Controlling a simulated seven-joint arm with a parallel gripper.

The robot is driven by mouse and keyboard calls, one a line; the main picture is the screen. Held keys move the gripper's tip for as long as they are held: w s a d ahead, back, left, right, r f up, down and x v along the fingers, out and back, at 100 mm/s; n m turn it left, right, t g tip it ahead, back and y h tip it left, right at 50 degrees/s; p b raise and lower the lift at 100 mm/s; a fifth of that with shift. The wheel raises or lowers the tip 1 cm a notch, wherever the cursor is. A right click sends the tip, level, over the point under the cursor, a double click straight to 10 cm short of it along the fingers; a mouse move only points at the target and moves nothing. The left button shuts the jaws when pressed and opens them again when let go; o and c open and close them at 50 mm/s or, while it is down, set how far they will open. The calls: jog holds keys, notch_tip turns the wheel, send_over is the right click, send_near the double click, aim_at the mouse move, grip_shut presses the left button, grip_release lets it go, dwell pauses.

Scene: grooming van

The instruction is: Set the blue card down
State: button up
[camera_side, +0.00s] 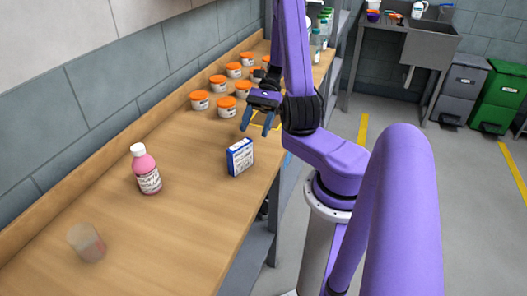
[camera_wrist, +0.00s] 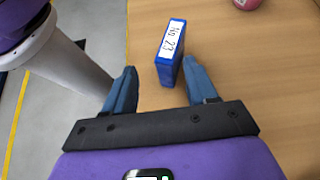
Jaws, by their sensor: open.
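The blue card (camera_side: 240,156) is a small blue box-like block with a white printed face. It stands upright on the wooden table near the front edge in the side view. In the wrist view the blue card (camera_wrist: 170,52) shows its top edge with a white label reading "No. 23". My gripper (camera_side: 259,124) is open, above and behind the card in the side view. In the wrist view my gripper (camera_wrist: 158,82) has its blue fingers spread apart, with the card just ahead of the right fingertip. The card is not clamped between the fingers.
A pink bottle (camera_side: 147,170) with a white cap and a clear cup (camera_side: 87,243) stand on the wooden table (camera_side: 185,215). Several orange-lidded jars (camera_side: 199,100) stand at the back. Table space around the card is free, except toward its nearby front edge.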

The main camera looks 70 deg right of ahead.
aim_at(244, 142)
jog(key=a+n+g+h, duration=0.1)
jog(key=a+n, duration=0.1)
jog(key=w+a+r+n+g+h, duration=0.1)
jog(key=n+g+h, duration=0.1)
jog(key=n, duration=0.1)
jog(key=a+r+n+g+h, duration=0.1)
jog(key=a+n+g, duration=0.1)
jog(key=n, duration=0.1)
jog(key=shift+w+a+h, duration=0.2)
jog(key=shift+a+h, duration=0.1)
jog(key=shift+a, duration=0.05)
jog(key=s+a+r+n+t+h, duration=0.2)
jog(key=s+a+n, duration=0.3)
jog(key=n, duration=0.6)
jog(key=s+a+r+n+t+h, duration=0.3)
jog(key=s+a+n, duration=0.3)
jog(key=a+n, duration=0.4)
jog(key=shift+s+r+n+h, duration=0.25)
jog(key=shift+r+n+h, duration=0.25)
jog(key=shift+h, duration=0.4)
jog(key=shift+f, duration=0.1)
